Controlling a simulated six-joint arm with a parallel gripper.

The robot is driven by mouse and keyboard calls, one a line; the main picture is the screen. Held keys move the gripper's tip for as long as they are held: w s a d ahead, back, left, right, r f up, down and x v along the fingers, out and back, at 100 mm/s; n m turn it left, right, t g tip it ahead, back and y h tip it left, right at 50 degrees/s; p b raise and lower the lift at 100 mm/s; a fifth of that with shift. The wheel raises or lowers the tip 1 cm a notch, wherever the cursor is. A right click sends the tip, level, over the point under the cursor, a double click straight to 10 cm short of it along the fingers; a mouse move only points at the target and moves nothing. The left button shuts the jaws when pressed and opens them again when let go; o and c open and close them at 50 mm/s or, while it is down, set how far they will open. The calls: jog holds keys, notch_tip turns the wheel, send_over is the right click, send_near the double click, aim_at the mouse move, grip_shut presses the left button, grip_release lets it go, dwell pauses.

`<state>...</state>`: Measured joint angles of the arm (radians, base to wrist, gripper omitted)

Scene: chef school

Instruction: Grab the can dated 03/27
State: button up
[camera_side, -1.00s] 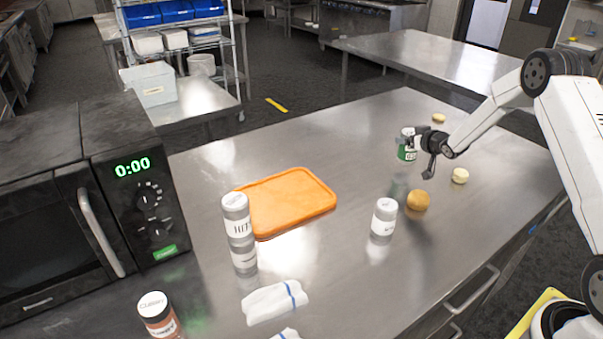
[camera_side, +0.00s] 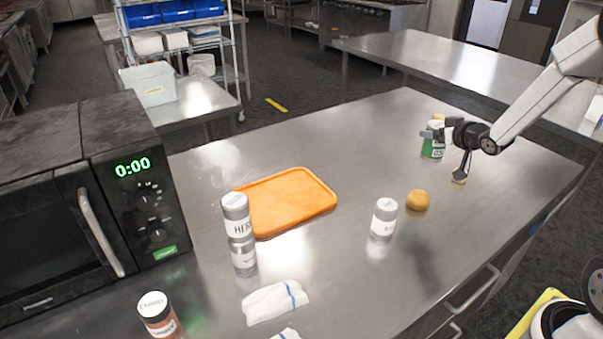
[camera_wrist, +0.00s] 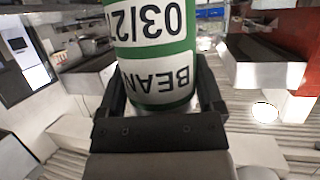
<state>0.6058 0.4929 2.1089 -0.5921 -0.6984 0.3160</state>
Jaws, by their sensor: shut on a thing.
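A green can with white label bands (camera_side: 432,148) is held at the far right part of the steel table. My gripper (camera_side: 445,138) is shut on it, with a finger on each side. In the wrist view the can (camera_wrist: 150,62) fills the space between the fingers of my gripper (camera_wrist: 160,98). Its label is upside down and reads "BEAN" and "03/2", with the last digit partly cut off at the can's edge. The can looks upright in the side view. Its height above the table is hard to tell.
A yellow-brown round item (camera_side: 417,200) and a white-capped shaker (camera_side: 384,219) stand nearer. The table's middle is clear.

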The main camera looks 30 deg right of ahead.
jog(key=shift+a+v, duration=0.2)
jog(key=shift+v, duration=0.85)
jog(key=shift+r, duration=0.1)
jog(key=shift+w, duration=0.1)
